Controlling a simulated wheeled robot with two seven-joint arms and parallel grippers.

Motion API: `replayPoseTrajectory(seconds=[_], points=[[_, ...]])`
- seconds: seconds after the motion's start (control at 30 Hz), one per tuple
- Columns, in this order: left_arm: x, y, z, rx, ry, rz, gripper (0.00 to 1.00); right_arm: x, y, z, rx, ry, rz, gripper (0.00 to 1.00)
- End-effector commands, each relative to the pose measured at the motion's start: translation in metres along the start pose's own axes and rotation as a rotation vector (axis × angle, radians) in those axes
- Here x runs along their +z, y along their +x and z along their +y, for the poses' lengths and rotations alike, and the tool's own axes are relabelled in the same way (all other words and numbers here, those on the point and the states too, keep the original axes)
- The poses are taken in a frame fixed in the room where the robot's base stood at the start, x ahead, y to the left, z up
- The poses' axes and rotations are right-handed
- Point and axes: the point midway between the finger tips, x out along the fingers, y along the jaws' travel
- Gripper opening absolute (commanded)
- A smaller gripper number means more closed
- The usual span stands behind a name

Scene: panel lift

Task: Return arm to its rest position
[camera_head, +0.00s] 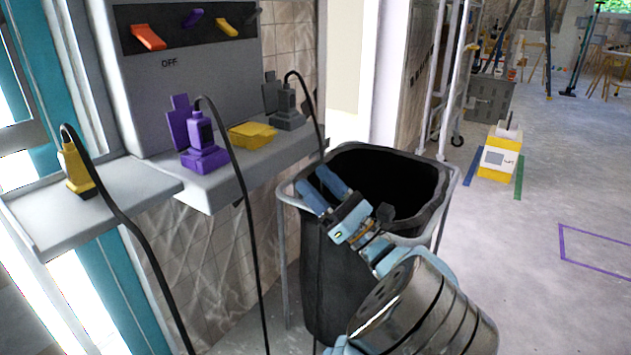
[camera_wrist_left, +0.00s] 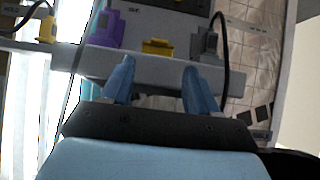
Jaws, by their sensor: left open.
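My left gripper (camera_head: 315,182) is open and empty, its two blue fingers apart. It is over the left rim of a black bin, to the right of the panel's shelf and touching no plug. In the left wrist view the fingers (camera_wrist_left: 156,78) point toward the shelf, with the yellow socket (camera_wrist_left: 157,47) between and beyond them. The grey panel (camera_head: 190,75) reads "OFF" and has a red-orange lever (camera_head: 148,38), a purple lever (camera_head: 193,17) and a yellow lever (camera_head: 227,28). My right gripper is not in view.
A yellow plug (camera_head: 77,170) with a black cable stands on the left ledge. A purple plug (camera_head: 201,135) and a grey plug (camera_head: 287,103) sit in their sockets. The black bin (camera_head: 335,270) stands close below my gripper. Open floor (camera_head: 560,190) lies right.

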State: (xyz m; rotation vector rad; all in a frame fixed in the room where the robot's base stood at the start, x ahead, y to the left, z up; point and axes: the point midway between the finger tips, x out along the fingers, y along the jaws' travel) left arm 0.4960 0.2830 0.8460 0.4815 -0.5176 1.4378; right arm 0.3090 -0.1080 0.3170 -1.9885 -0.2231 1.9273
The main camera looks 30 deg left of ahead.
Motion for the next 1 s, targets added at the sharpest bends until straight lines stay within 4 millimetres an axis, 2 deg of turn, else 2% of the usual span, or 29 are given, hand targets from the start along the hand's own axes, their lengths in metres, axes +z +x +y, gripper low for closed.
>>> replayPoseTrajectory(seconds=[0.23,0.33,0.37,0.47,0.57,0.6,0.67,0.7,0.77,0.8,0.87,0.9,0.97,1.0], points=[[0.0,0.0,0.0,0.0,0.0,0.001,0.6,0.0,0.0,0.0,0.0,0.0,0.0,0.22],[-0.014,-0.001,-0.001,-0.007,0.011,0.035,0.6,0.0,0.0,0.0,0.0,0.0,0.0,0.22],[-0.023,-0.002,-0.001,-0.012,0.019,0.06,0.6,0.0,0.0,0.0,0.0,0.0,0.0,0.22],[-0.076,-0.012,-0.001,-0.03,0.056,0.204,0.6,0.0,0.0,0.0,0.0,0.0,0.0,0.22],[-0.153,-0.035,0.01,-0.031,0.101,0.431,0.6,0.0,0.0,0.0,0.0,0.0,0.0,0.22],[-0.185,-0.049,0.018,-0.021,0.114,0.535,0.6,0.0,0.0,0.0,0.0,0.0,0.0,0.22],[-0.23,-0.074,0.035,0.007,0.131,0.691,0.6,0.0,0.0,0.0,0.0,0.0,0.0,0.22],[-0.257,-0.093,0.047,0.036,0.136,0.796,0.6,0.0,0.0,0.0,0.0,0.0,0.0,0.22],[-0.294,-0.124,0.069,0.092,0.141,0.953,0.6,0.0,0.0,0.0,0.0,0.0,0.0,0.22],[-0.316,-0.148,0.084,0.141,0.139,1.059,0.6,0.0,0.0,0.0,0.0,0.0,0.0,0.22],[-0.342,-0.187,0.109,0.233,0.129,1.218,0.6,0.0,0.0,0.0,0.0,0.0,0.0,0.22],[-0.356,-0.214,0.127,0.309,0.116,1.322,0.6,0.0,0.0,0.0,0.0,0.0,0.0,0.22],[-0.371,-0.259,0.152,0.447,0.085,1.477,0.6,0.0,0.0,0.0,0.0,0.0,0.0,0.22],[-0.376,-0.29,0.167,0.558,0.055,1.577,0.6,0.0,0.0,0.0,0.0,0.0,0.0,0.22]])
